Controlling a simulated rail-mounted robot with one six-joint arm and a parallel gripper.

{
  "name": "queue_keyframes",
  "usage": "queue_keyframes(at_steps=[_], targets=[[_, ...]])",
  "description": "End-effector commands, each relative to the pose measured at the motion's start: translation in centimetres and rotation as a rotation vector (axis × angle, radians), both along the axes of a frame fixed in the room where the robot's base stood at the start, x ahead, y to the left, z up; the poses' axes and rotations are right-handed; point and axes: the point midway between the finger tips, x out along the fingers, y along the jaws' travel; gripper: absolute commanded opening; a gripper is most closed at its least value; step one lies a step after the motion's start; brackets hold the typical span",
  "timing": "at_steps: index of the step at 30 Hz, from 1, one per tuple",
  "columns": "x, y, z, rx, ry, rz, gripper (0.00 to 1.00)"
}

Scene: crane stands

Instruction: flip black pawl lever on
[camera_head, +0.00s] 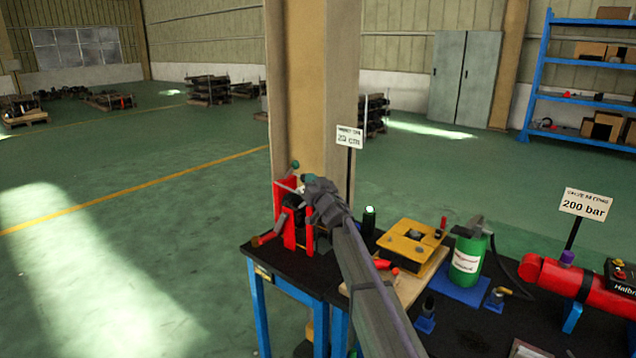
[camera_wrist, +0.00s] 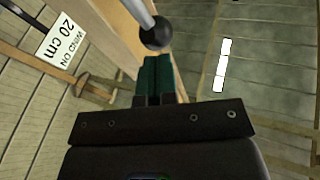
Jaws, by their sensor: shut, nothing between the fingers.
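A red winch stand (camera_head: 290,212) sits at the left end of the black-topped bench. A black ball knob (camera_wrist: 156,34) on a pale grey rod shows large in the wrist view. A small dark knob (camera_head: 295,165) stands above the winch in the head view; I take it to be the same lever's knob. My gripper (camera_wrist: 158,58) has its green fingers shut together and empty. Its tips are close to the black knob; whether they touch it I cannot tell. In the head view my gripper (camera_head: 303,179) is at the winch's top right, and my arm hides part of the winch.
A sign reading 20 cm (camera_head: 349,137) stands behind the winch; it also shows in the wrist view (camera_wrist: 61,41). A yellow plate unit (camera_head: 408,245), a green bottle (camera_head: 467,258) and a red cylinder (camera_head: 560,282) are to the right. A column stands behind.

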Motion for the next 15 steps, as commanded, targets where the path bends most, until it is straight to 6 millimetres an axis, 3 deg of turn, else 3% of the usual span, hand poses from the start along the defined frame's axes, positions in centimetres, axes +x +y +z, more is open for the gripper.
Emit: queue_keyframes(at_steps=[15], targets=[[1.02,1.16,0.26,0.001,-0.001,0.002,0.0]])
